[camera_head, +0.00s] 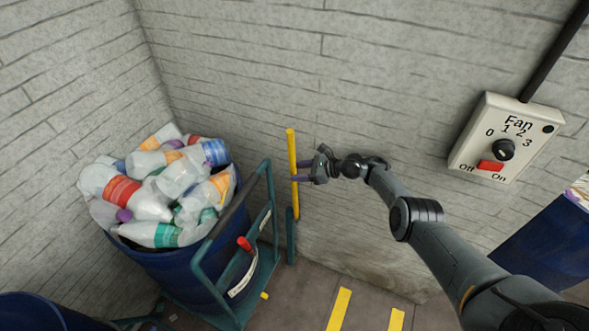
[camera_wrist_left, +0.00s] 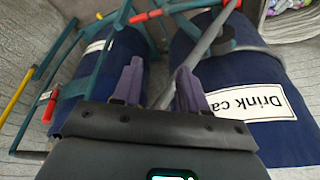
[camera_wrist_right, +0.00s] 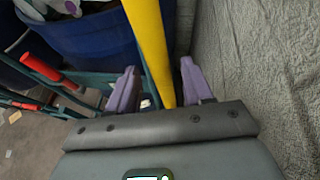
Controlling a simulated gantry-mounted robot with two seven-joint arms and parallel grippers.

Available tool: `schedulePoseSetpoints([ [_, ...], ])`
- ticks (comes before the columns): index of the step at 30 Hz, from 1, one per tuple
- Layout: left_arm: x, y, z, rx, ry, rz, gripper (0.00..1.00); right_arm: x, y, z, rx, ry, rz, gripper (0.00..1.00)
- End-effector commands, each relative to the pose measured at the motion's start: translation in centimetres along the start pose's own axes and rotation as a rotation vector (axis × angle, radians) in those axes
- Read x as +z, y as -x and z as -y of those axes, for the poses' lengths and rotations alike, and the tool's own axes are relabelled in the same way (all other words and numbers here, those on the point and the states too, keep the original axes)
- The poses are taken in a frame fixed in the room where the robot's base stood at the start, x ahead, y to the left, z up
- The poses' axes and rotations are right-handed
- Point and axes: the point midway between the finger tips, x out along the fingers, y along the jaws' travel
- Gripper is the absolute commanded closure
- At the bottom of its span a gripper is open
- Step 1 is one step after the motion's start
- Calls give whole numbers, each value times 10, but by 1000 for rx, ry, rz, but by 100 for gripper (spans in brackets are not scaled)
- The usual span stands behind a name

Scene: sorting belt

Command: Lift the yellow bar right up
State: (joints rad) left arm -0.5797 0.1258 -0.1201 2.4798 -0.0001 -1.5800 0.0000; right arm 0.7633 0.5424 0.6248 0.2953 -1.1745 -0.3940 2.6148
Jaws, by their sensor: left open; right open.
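The yellow bar (camera_head: 292,165) stands nearly upright at the right end of the teal cart, close to the brick wall. My right gripper (camera_head: 299,171) is at the bar's upper half, with its fingers pointing left at it. In the right wrist view the yellow bar (camera_wrist_right: 151,45) runs down between the two open purple fingers (camera_wrist_right: 157,88), and I see no firm contact. My left gripper (camera_wrist_left: 160,82) is open and empty in the left wrist view, above blue barrels. The left wrist view also shows the yellow bar (camera_wrist_left: 17,95) at its left edge. My left gripper is not in the head view.
A teal cart (camera_head: 267,215) holds a blue barrel (camera_head: 190,272) heaped with plastic bottles (camera_head: 165,180). A fan switch box (camera_head: 505,138) is on the wall at right. Another blue barrel (camera_head: 555,240) stands at the right edge. Yellow stripes (camera_head: 340,308) mark the floor.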

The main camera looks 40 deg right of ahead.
Motion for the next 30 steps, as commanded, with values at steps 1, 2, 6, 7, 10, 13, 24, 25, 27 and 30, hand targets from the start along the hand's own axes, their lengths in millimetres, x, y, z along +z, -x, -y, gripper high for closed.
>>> schedulePoseSetpoints([
  [1, -4, 13, 1, -1, -1, 0, 57, 5, 12, 1, -2, 0, -3, 49],
  [2, -5, 17, 1, -1, -2, 0, 57, 5, 18, 1, -1, 1, -4, 49],
  [6, -10, 32, 2, -1, -2, 0, 57, 5, 42, 1, -1, 1, -3, 49],
  [7, -11, 35, 2, -1, -1, -1, 57, 4, 47, 1, -1, 0, -3, 49],
  [10, -14, 43, 2, -1, -1, -1, 57, 4, 61, 0, 1, 0, -3, 49],
  [13, -15, 47, 2, 1, 1, -1, 57, 2, 71, 0, 0, 1, -3, 49],
  [24, -17, 51, -1, 9, 11, -2, 57, 0, 82, 0, 1, 0, -1, 49],
  [25, -17, 51, -1, 9, 11, -2, 57, 0, 82, 0, 1, 0, -1, 49],
  [27, -17, 51, -1, 9, 11, -2, 57, 0, 82, 0, 1, 0, -1, 49],
  [30, -17, 51, 0, 8, 11, -2, 57, -2, 81, -1, 2, 0, -4, 63],
])
